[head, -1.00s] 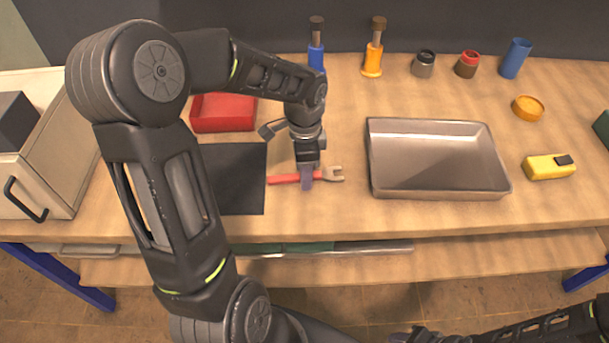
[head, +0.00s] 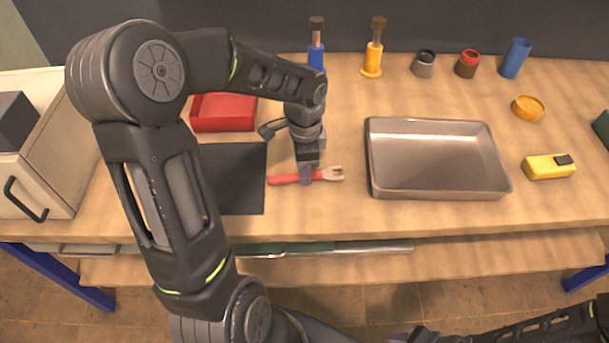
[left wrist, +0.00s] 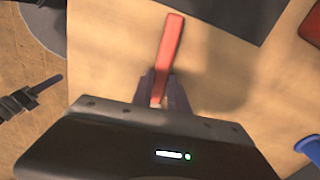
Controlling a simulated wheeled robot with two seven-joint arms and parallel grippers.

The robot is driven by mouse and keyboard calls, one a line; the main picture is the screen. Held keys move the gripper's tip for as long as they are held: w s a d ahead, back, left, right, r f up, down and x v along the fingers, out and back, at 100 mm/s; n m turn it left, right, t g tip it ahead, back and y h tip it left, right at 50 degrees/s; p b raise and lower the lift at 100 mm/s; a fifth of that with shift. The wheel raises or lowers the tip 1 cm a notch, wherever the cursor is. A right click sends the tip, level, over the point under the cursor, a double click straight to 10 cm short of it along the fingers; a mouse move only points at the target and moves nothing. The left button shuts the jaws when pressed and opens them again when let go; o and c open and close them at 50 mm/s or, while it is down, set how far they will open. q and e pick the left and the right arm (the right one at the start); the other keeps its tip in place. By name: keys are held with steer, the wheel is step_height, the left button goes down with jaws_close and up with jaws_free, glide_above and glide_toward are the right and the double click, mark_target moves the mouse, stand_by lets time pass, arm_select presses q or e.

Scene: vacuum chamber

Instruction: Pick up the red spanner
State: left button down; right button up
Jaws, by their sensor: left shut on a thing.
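The red spanner (head: 283,180) has a red handle and a grey open jaw at its right end. It lies level across the bench between the dark mat and the metal tray, and I cannot tell if it touches the wood. My left gripper (head: 306,175) points down over the middle of the spanner and is shut on its handle. In the left wrist view the red handle (left wrist: 169,50) runs up from between the two fingers (left wrist: 163,92); the spanner's jaw end is hidden there behind the gripper body.
A metal tray (head: 435,180) stands to the right and a dark mat (head: 240,190) to the left. A red bin (head: 222,113) is behind the mat. A yellow box-like tool (head: 548,167) lies at far right. Several pots and handled tools line the back.

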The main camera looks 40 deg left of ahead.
stand_by(0.5)
arm_select(q)
step_height(320, 180, up, 10)
stand_by(0.5)
